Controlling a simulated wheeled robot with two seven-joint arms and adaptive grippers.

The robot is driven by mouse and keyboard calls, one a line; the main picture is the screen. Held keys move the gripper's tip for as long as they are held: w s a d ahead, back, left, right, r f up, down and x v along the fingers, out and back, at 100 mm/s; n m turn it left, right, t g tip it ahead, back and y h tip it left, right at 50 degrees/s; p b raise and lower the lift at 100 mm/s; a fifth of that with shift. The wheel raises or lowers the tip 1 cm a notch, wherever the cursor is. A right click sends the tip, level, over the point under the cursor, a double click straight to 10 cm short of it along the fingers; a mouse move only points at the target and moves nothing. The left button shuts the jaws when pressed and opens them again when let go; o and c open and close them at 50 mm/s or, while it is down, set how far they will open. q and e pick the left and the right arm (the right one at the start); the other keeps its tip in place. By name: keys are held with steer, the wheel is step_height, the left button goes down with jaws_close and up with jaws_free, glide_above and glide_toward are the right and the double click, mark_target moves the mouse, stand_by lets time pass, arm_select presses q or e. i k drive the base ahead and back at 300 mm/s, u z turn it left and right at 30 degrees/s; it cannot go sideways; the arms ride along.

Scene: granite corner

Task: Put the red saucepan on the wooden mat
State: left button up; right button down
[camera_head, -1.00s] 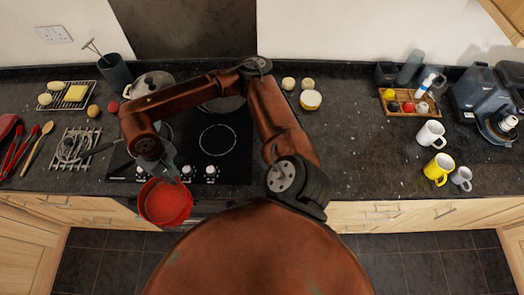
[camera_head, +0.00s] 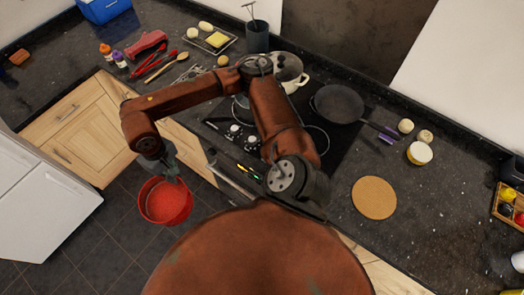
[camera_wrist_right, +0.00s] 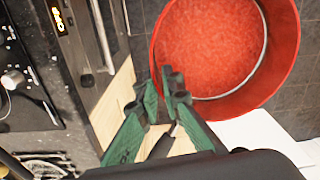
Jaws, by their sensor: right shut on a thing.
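The red saucepan (camera_head: 166,202) hangs over the dark floor in front of the counter at the left of the head view. It fills the upper right of the right wrist view (camera_wrist_right: 215,45). My right gripper (camera_head: 167,174) is shut on it; in the wrist view the green fingers (camera_wrist_right: 172,88) meet at its near side, and the handle is mostly hidden. The wooden mat (camera_head: 374,198), a round tan disc, lies bare on the dark counter right of the hob, well to the right of the saucepan. My left gripper does not show.
The black hob (camera_head: 325,150) carries a dark frying pan (camera_head: 338,103) and a lidded pot (camera_head: 288,70). A yellow-and-white tub (camera_head: 419,153) stands beyond the mat. A white cabinet (camera_head: 45,205) is at the left. Counter around the mat is clear.

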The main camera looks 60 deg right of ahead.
mark_target(377, 212)
steer(key=u, duration=0.05)
steer(key=k, duration=0.9)
steer(key=z, duration=1.7)
